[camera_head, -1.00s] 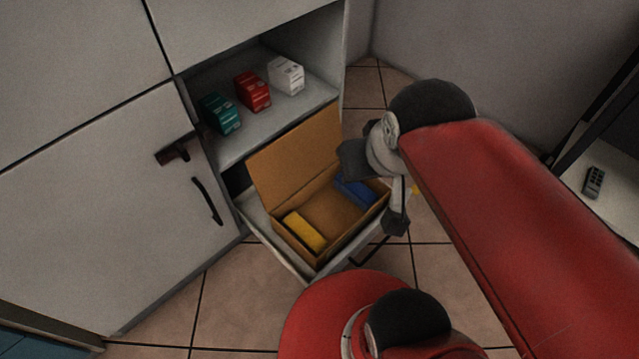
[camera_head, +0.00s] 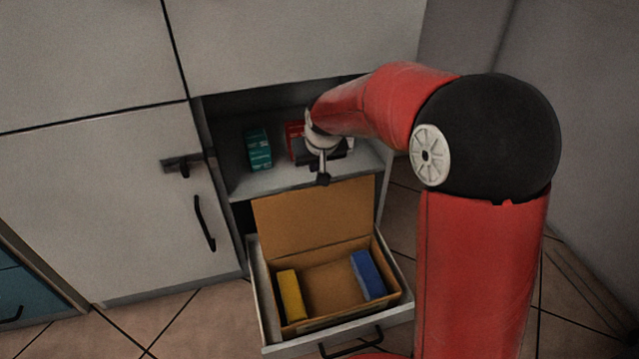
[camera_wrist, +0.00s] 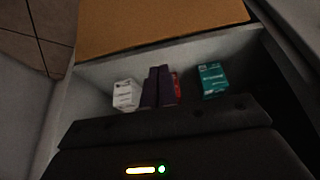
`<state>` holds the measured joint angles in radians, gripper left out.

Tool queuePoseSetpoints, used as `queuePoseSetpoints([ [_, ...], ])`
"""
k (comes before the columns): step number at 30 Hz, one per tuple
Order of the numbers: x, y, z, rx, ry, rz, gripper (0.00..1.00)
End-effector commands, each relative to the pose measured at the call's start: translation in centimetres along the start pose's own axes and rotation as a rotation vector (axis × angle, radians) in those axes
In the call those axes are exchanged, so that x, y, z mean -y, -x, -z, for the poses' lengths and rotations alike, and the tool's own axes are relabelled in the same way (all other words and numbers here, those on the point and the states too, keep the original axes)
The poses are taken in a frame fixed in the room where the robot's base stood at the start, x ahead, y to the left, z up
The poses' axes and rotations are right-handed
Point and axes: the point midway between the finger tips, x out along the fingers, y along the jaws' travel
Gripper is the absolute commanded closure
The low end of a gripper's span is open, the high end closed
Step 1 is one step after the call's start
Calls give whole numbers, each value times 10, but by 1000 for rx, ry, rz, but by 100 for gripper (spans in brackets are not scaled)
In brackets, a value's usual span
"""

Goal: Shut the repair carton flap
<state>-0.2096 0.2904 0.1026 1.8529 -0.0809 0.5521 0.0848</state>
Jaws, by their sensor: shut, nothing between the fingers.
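The repair carton (camera_head: 330,308) is a brown cardboard box in the pulled-out drawer. Its flap (camera_head: 312,217) stands up at the back, leaning toward the shelf, so the carton is open. Inside lie a yellow block (camera_head: 290,295) at left and a blue block (camera_head: 368,275) at right. In the wrist view the fingers (camera_wrist: 158,76) are together and empty, pointing toward the brown flap panel (camera_wrist: 150,22); a gap shows between fingertips and flap.
The shelf holds a teal box (camera_head: 258,148), a red box (camera_head: 294,138) partly hidden by my arm, and a white box (camera_wrist: 126,95) seen in the wrist view. The drawer (camera_head: 263,310) juts out with a dark handle (camera_head: 350,343). A closed door with a handle (camera_head: 203,222) is at left.

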Motion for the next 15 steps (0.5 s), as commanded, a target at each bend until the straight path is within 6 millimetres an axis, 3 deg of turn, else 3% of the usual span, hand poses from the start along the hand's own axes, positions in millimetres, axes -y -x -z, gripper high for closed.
queuePoseSetpoints([
  [8,4,-34,1,4,4,4,100],
  [15,4,-78,1,5,4,5,100],
])
